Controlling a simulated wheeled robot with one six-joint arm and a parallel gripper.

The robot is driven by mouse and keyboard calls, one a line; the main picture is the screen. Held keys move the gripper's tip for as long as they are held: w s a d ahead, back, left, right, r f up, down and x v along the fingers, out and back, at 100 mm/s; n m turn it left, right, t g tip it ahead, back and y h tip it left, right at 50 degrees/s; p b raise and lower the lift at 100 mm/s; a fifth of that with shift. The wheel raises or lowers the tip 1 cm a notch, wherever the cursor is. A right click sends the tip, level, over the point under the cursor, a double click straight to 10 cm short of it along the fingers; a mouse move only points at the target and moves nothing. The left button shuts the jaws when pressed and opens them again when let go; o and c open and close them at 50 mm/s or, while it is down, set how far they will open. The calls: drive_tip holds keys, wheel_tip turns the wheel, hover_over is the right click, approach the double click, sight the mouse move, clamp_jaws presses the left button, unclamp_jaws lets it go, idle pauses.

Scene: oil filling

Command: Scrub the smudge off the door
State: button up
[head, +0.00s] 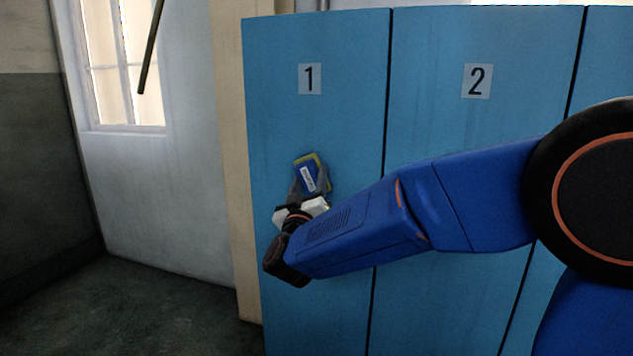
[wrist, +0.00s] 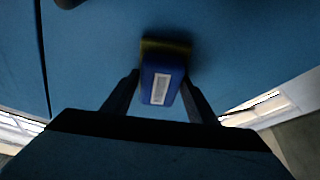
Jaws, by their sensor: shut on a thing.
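My gripper (head: 308,192) is shut on a blue sponge (head: 308,176) with a yellow-green scrubbing side and a white label. In the wrist view the sponge (wrist: 161,84) sits between the two dark fingers (wrist: 161,98), its yellowish side towards the blue door. The sponge is at the blue door marked 1 (head: 320,120), below the number label. It looks close against the door, but I cannot tell whether it touches. I see no clear smudge on door 1; the sponge, gripper and arm hide part of it.
Door 2 (head: 480,130) stands to the right, partly behind my arm. A beige post (head: 232,170) borders door 1 on the left. Further left are a white wall with a window (head: 122,65) and a dark hanging rod (head: 151,48). The floor (head: 150,310) at lower left is clear.

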sight(295, 163)
drive_tip(key=shift+w+a+r, duration=0.25)
drive_tip(key=shift+a+r, duration=0.15)
drive_tip(key=shift+a, duration=0.3)
drive_tip(key=shift+w+a+r, duration=0.25)
drive_tip(key=shift+a+r, duration=0.2)
drive_tip(key=shift+a, duration=0.25)
drive_tip(key=shift+w+a+r, duration=0.25)
drive_tip(key=shift+a+r, duration=0.15)
drive_tip(key=shift+a, duration=0.3)
drive_tip(key=shift+s+d, duration=0.6)
drive_tip(key=shift+d, duration=1.2)
drive_tip(key=shift+s+d, duration=0.6)
drive_tip(key=shift+d, duration=1.2)
drive_tip(key=shift+s+d, duration=0.6)
drive_tip(key=shift+d, duration=1.2)
drive_tip(key=shift+a, duration=0.15)
drive_tip(key=shift+c, duration=0.4)
drive_tip(key=shift+w+a, duration=0.4)
drive_tip(key=shift+a, duration=0.75)
drive_tip(key=shift+w+a, duration=0.4)
drive_tip(key=shift+a, duration=0.8)
drive_tip(key=shift+w+a, duration=0.4)
drive_tip(key=shift+a, duration=0.75)
drive_tip(key=shift+w+a, duration=0.4)
drive_tip(key=shift+a, duration=0.45)
drive_tip(key=shift+w+a, duration=0.35)
drive_tip(key=shift+a, duration=0.5)
drive_tip(key=shift+s+a, duration=0.1)
